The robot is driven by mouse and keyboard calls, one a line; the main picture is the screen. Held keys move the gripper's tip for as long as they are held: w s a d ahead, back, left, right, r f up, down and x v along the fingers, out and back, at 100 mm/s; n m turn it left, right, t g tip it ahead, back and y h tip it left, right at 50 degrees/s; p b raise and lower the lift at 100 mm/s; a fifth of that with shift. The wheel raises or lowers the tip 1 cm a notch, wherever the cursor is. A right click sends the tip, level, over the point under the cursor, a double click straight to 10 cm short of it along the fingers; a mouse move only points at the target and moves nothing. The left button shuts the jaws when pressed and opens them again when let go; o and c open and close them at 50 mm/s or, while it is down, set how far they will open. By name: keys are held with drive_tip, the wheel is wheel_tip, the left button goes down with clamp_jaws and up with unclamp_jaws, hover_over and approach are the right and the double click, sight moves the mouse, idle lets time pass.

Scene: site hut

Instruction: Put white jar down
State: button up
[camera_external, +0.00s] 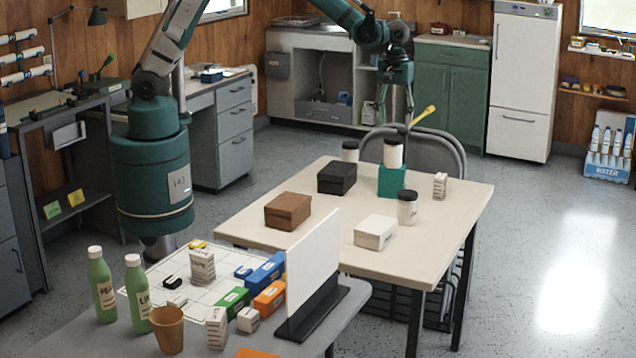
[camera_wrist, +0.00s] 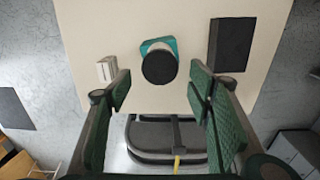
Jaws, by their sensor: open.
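A white jar with a black lid (camera_external: 393,153) stands upright on a teal block (camera_external: 391,181) on the table. In the wrist view its dark lid (camera_wrist: 159,68) hides most of the teal block (camera_wrist: 158,42). My gripper (camera_external: 396,115) is open and empty just above this jar. In the wrist view the fingers of my gripper (camera_wrist: 161,88) are spread wide, with the lid beyond the gap between their tips. Two similar white jars with black lids stand on the table, one (camera_external: 350,151) behind the black box and one (camera_external: 407,208) nearer the front.
The table (camera_external: 455,215) also holds a black box (camera_external: 337,177), a brown box (camera_external: 288,211), a white box (camera_external: 375,232) and a small printed carton (camera_external: 440,186). A grey chair (camera_external: 450,150) stands behind it. A white panel (camera_external: 313,262) rises on the front bench.

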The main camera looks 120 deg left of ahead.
drive_tip(key=shift+d+r, duration=0.1)
drive_tip(key=s+d+r+m+t, duration=0.2)
drive_tip(key=s+d+r+m, duration=0.3)
drive_tip(key=d+r, duration=0.45)
drive_tip(key=s+d+r+m+t, duration=0.1)
drive_tip(key=s+d+r+m, duration=0.2)
drive_tip(key=s+d+r, duration=0.65)
drive_tip(key=s+d+m+t, duration=0.4)
drive_tip(key=s+d+m, duration=0.6)
drive_tip(key=s+d, duration=0.7)
drive_tip(key=shift+s+d+f, duration=0.4)
drive_tip(key=shift+s, duration=0.45)
drive_tip(key=shift+o, duration=0.3)
